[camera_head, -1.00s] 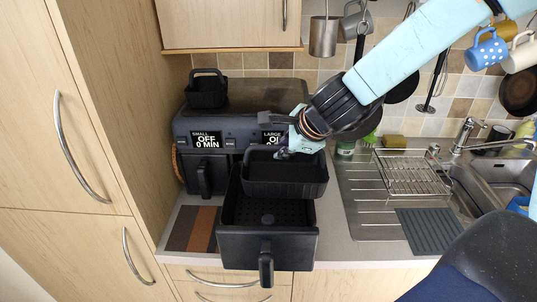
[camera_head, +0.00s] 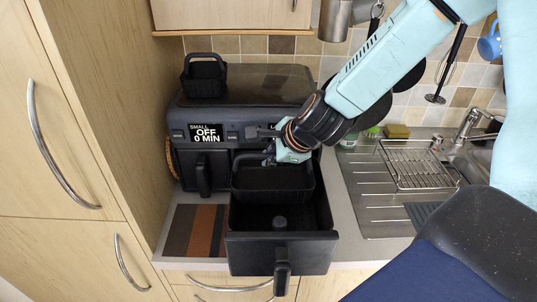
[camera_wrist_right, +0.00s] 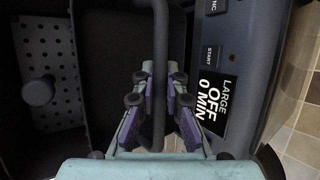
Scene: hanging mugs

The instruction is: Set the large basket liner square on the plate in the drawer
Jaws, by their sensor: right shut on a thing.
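My right gripper (camera_head: 268,158) is shut on the upright handle of the large basket liner (camera_head: 272,186), a black rectangular basket. The wrist view shows the handle bar (camera_wrist_right: 160,70) between the pads. The liner hangs over the back part of the pulled-out drawer (camera_head: 305,256), near the fryer front. It looks roughly level and set toward the drawer's left side. Whether it touches the drawer is unclear. The perforated plate (camera_wrist_right: 62,75) lies in the drawer; its centre knob (camera_head: 280,223) shows in front of the liner. The liner hides the plate's back part. My left gripper is not in view.
The dark air fryer (camera_head: 245,85) stands behind, with a small basket (camera_head: 204,78) on top and a shut small drawer (camera_head: 204,172) at left. A striped board (camera_head: 195,230) lies left of the open drawer. A sink drainer (camera_head: 370,200) is at right.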

